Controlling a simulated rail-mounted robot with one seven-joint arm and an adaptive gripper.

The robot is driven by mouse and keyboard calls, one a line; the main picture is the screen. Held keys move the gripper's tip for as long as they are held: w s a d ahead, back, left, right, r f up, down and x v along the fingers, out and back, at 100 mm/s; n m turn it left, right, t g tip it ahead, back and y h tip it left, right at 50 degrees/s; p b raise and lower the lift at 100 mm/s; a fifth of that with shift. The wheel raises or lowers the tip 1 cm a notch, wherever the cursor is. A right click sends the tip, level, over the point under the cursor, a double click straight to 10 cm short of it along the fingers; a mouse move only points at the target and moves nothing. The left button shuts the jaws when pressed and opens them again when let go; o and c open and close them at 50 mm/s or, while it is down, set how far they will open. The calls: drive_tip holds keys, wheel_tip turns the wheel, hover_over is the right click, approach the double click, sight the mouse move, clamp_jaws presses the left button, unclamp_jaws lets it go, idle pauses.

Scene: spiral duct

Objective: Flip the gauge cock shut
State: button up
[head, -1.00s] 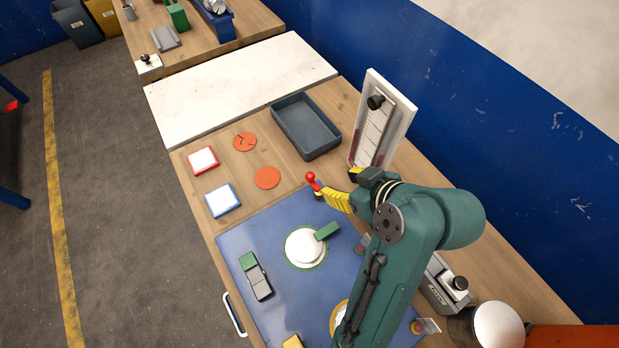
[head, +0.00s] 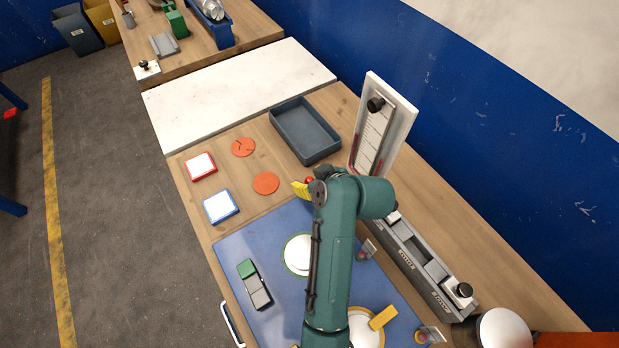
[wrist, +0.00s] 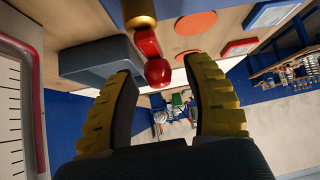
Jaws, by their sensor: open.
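The gauge cock is a red lever with a round knob (wrist: 157,70) on a brass body (wrist: 139,15), at the upper middle of the wrist view. In the head view only a bit of its red knob (head: 309,181) shows, beside my yellow fingers. The inclined gauge panel (head: 402,128) stands upright behind it, and its red tube (wrist: 38,110) runs along the left of the wrist view. My gripper (wrist: 160,72) is open, with one ridged yellow finger on each side of the knob. I cannot tell whether either finger touches it. My arm hides the lower cock in the head view.
A grey tray (head: 306,130) lies left of the gauge panel. Orange discs (head: 265,183) and framed white tiles (head: 221,206) lie on the wood. A blue mat (head: 240,247) holds white discs and a green-black block (head: 254,284). A grey level-like bar (head: 420,262) lies right of my arm.

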clamp_jaws()
drive_tip(key=shift+d+r+m+t+h+p, duration=0.1)
drive_tip(key=shift+m+t+h+p, duration=0.2)
drive_tip(key=shift+m+p, duration=0.35)
unclamp_jaws()
drive_tip(key=shift+w, duration=0.1)
